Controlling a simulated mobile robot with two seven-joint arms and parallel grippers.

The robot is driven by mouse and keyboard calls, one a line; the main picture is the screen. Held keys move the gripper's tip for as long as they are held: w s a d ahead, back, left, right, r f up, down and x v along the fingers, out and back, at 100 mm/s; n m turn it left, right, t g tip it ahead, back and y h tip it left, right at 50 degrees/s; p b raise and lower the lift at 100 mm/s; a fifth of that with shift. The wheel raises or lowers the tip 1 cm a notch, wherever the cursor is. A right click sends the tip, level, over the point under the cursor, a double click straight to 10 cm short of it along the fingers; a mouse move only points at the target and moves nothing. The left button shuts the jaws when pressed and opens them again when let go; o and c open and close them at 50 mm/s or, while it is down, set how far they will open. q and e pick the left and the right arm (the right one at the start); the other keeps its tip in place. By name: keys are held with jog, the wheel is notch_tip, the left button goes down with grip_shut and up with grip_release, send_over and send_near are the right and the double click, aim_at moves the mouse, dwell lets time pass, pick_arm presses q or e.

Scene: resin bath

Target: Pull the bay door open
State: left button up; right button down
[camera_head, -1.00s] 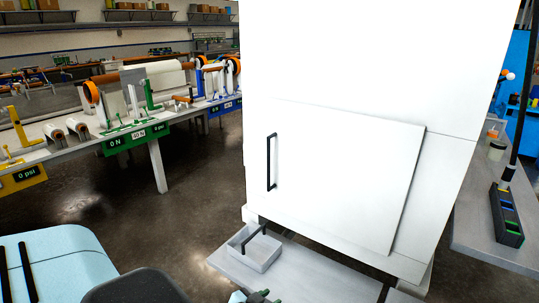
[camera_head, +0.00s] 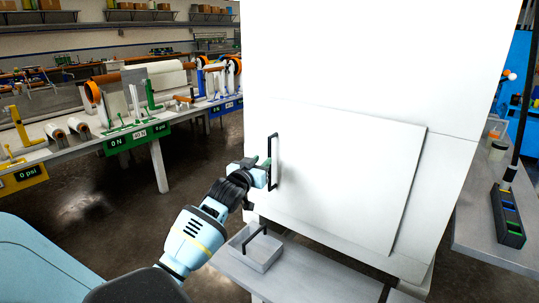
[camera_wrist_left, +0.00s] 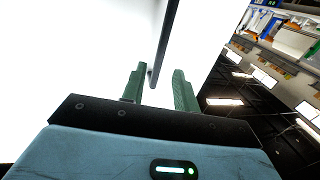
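The bay door (camera_head: 345,180) is a white panel on the front of a tall white cabinet and looks shut. Its black upright handle (camera_head: 276,146) is near the door's left edge. My left gripper (camera_head: 264,162) is at the handle, with its green fingers around the middle of the bar's height. In the left wrist view the gripper (camera_wrist_left: 159,82) is open, its fingers apart. The dark handle bar (camera_wrist_left: 166,40) runs into the gap between them, with space seen on the right side. My right gripper is not in view.
A grey tray (camera_head: 262,258) with a black handle sits on a low grey shelf (camera_head: 315,285) below the door. A workbench (camera_head: 160,170) with clamps and green signs stands left. A grey side table (camera_head: 480,225) stands right of the cabinet.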

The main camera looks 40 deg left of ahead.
aim_at(269, 154)
pick_arm(q)
jog(key=shift+b+x, duration=0.3)
jog(key=shift+x, duration=3.15)
jog(key=shift+f, duration=0.1)
grip_shut()
